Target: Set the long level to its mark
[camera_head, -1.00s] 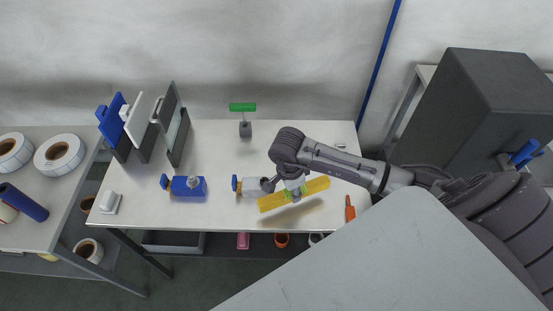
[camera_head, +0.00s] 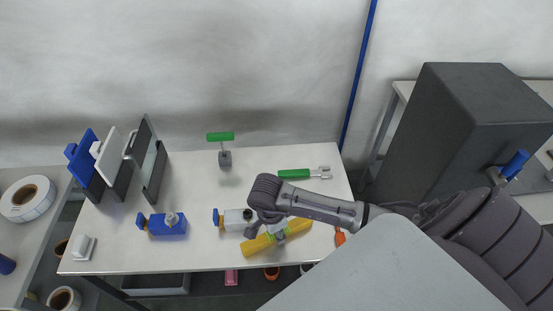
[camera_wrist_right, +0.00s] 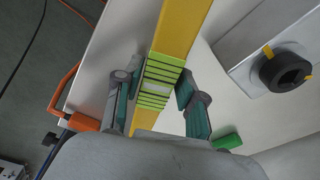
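The long level is a yellow bar (camera_head: 256,246) with a green middle section, near the front edge of the table in the head view. It slants up to the right. In the right wrist view the level (camera_wrist_right: 178,28) runs between the two fingers of my right gripper (camera_wrist_right: 158,92), which is shut on it around the green-striped middle. My right gripper (camera_head: 279,235) is partly hidden by its own wrist in the head view. I cannot tell whether the level touches the table. I cannot make out its mark. My left gripper is in neither view.
A white labeller (camera_head: 233,220) stands close left of the level, a blue one (camera_head: 166,224) farther left. A green-handled tool (camera_head: 295,174) lies behind my right arm. An orange tool (camera_head: 340,237) lies at the right edge. The table's middle back (camera_head: 260,160) is clear.

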